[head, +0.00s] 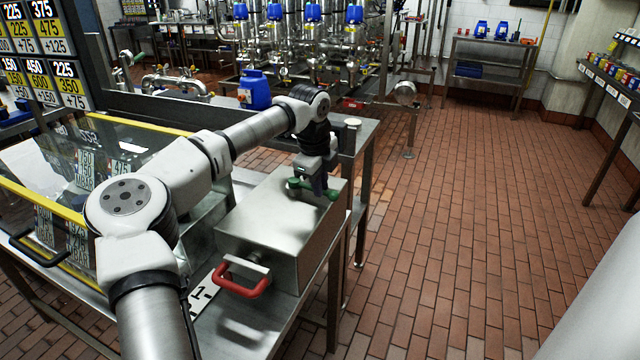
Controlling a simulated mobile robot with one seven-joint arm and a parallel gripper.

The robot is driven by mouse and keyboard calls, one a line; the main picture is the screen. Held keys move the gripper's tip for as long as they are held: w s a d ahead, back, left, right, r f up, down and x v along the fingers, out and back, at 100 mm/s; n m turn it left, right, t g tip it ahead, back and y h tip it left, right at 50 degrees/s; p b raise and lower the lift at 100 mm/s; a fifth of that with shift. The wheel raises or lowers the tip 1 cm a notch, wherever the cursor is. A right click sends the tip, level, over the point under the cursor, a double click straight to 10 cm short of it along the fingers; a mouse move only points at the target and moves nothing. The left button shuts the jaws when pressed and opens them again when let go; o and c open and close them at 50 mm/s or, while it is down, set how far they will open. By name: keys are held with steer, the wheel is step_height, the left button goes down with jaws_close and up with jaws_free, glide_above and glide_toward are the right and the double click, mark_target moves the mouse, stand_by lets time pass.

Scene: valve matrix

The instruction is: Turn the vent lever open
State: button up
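A stainless steel box (275,225) stands on the metal bench. A green lever or handle (331,194) shows at the far end of its top; my gripper (318,188) points down over it and hides most of it. My gripper is at or touching the green part, but whether its fingers are around it I cannot tell. A red U-shaped handle (241,287) sticks out from the near face of the box, well apart from my gripper. No label shows which of the two is the vent lever.
A blue container (254,90) stands on the bench behind my arm. A glass-topped case with yellow edging (150,124) is at the left. A number plate (203,298) lies near the box. Piping with blue-topped valves (313,13) is at the back. The tiled floor at right is free.

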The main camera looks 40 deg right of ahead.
steer(key=o, duration=0.5)
steer(key=shift+c, duration=0.2)
step_height(320, 180, up, 14)
steer(key=s+a+b, duration=0.1)
steer(key=a, duration=0.1)
steer(key=shift+a+f, duration=0.15)
steer(key=shift+a, duration=0.1)
